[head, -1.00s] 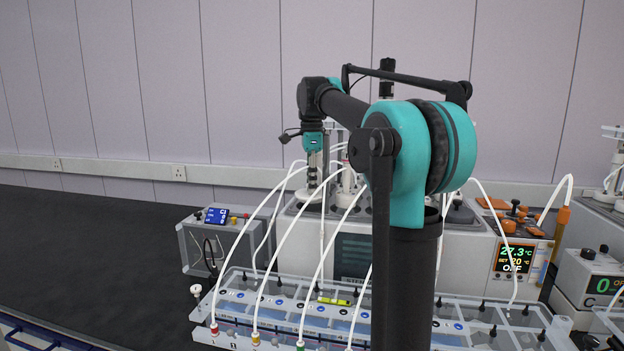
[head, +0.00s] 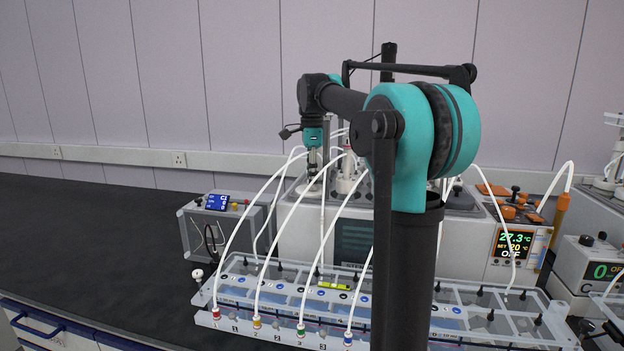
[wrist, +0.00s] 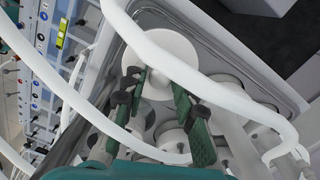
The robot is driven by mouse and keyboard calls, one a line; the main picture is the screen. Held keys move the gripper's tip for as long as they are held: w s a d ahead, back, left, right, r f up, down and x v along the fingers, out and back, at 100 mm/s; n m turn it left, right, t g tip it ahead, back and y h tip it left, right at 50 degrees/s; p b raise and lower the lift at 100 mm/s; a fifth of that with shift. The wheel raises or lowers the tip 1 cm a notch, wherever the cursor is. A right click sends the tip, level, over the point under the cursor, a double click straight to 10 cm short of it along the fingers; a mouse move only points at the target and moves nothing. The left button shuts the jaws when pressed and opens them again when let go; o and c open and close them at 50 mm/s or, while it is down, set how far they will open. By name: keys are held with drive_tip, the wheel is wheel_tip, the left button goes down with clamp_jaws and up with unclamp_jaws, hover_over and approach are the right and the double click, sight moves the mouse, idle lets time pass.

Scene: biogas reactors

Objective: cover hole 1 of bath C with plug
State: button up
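My gripper (wrist: 163,98) is over the top of a grey bath (wrist: 285,92) in the wrist view. Its two green-padded fingers are apart, one on each side of a short white knob-like piece (wrist: 157,86). A wide white disc (wrist: 160,52), which looks like a plug, lies beyond and around that piece. I cannot tell whether the pads touch it. In the head view my gripper (head: 314,165) points down over the bath (head: 300,232), above a white disc (head: 311,188). More white round pieces (wrist: 230,86) sit on the bath top. Hole numbers and the bath letter are not readable.
White tubes (wrist: 170,58) arch across the bath, close to my gripper. They run to a clear rack (head: 275,310) with coloured, numbered fittings in front. A grey box with a blue screen (head: 220,225) stands at left. Black bench top (head: 90,225) is clear there.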

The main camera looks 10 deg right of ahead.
drive_tip(key=shift+o, duration=1.2)
drive_tip(key=shift+r, duration=0.1)
wheel_tip(320, 180, up, 12)
